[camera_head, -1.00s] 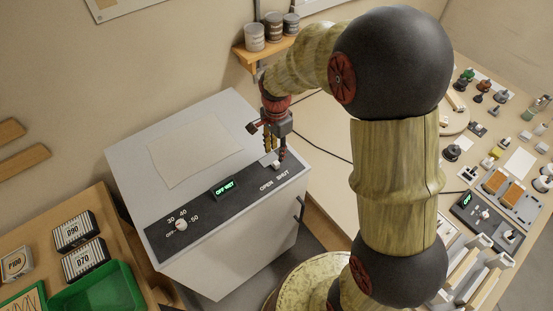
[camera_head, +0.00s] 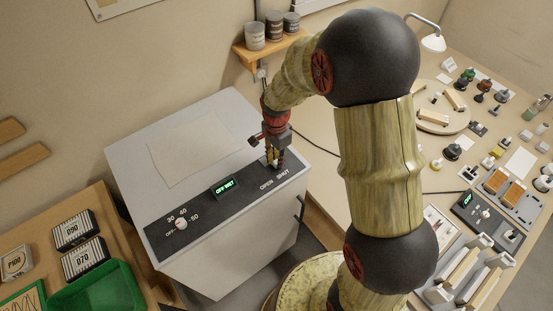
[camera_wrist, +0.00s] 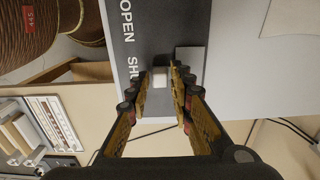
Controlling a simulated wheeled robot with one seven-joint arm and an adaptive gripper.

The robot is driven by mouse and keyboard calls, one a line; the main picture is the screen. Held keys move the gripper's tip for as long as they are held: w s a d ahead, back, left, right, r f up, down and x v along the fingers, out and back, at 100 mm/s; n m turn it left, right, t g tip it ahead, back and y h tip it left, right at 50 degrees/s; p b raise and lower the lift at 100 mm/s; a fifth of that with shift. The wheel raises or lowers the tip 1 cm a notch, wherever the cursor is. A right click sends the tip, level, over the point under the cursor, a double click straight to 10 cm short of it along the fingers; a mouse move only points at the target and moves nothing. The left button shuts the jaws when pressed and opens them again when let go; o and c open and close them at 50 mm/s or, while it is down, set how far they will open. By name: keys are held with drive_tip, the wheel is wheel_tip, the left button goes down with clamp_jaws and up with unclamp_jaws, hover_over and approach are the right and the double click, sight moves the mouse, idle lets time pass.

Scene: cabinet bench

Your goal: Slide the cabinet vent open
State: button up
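The cabinet (camera_head: 240,215) is a grey box with a dark control panel on top. The vent slider is a small pale knob (camera_wrist: 160,78) beside the OPEN and SHUT lettering (camera_wrist: 128,40), nearer the SHUT end. My gripper (camera_head: 274,162) points down at this end of the panel. In the wrist view my gripper (camera_wrist: 162,76) has its two fingers apart, one on each side of the knob. A narrow gap seems to show beside the knob; contact is not clear. In the head view my fingers largely hide the knob.
The panel also carries a lit display (camera_head: 224,187) and a round dial (camera_head: 181,224). A light grey square (camera_wrist: 190,60) lies close to the knob. A dark handle (camera_head: 300,208) is on the cabinet's side. A cluttered bench (camera_head: 450,190) stands at the right.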

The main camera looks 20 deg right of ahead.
clamp_jaws()
idle(0.4)
drive_tip(key=a, duration=0.2)
drive_tip(key=s+a, duration=0.1)
drive_tip(key=a, duration=0.1)
drive_tip(key=s+a, duration=0.1)
drive_tip(key=a, duration=0.2)
drive_tip(key=shift+s, duration=0.1)
drive_tip(key=shift+o, duration=1.2)
unclamp_jaws()
drive_tip(key=shift+a, duration=0.15)
drive_tip(key=shift+o, duration=0.7)
